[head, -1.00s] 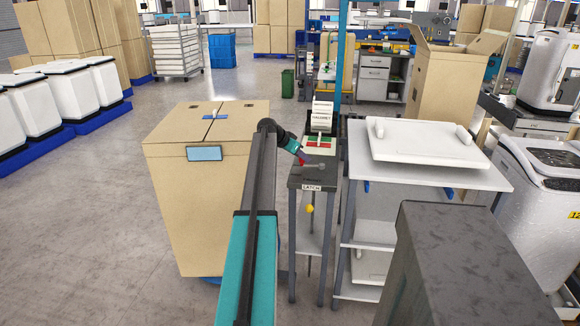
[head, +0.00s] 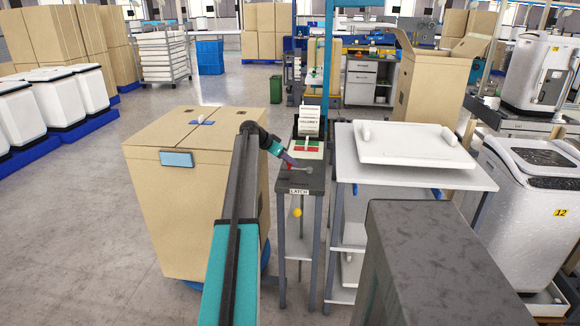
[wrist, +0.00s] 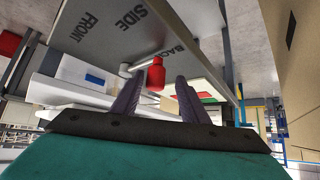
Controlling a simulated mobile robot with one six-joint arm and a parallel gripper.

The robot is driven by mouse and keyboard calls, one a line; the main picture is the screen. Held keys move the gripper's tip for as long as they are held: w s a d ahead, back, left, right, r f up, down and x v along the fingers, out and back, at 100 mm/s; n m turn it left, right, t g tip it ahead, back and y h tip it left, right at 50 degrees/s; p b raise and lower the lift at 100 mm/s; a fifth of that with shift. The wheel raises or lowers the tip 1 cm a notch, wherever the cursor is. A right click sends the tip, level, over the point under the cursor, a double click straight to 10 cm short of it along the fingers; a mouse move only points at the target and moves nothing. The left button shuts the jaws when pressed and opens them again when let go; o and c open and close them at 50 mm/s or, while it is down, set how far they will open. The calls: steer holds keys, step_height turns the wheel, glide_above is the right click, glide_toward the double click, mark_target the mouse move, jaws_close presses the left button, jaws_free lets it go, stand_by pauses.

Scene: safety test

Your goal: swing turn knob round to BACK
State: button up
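The turn knob is a pale grey lever (wrist: 132,68) with a red upright grip (wrist: 156,75), on a dark panel (wrist: 105,45) marked FRONT, SIDE and BACK. In the wrist view the red grip is close to the word BACK. My gripper (wrist: 157,98) is open, its two dark fingers apart. The red grip shows between and just beyond the fingertips; I cannot tell whether they touch it. In the head view my gripper (head: 288,160) is low over the narrow grey stand (head: 300,180) labelled LATCH, and the knob is small and partly hidden.
A large cardboard box (head: 195,215) stands left of the stand. A white table (head: 420,178) with a white panel on it stands close on the right. A yellow ball (head: 297,212) hangs at the stand's front.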

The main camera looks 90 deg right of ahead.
steer(key=shift+s+a+r, duration=0.1)
steer(key=shift+a, duration=0.05)
steer(key=b+v, duration=0.1)
steer(key=v, duration=1.2)
steer(key=shift+w+r, duration=0.2)
steer(key=shift+w, duration=0.05)
steer(key=shift+a, duration=0.1)
stand_by(0.4)
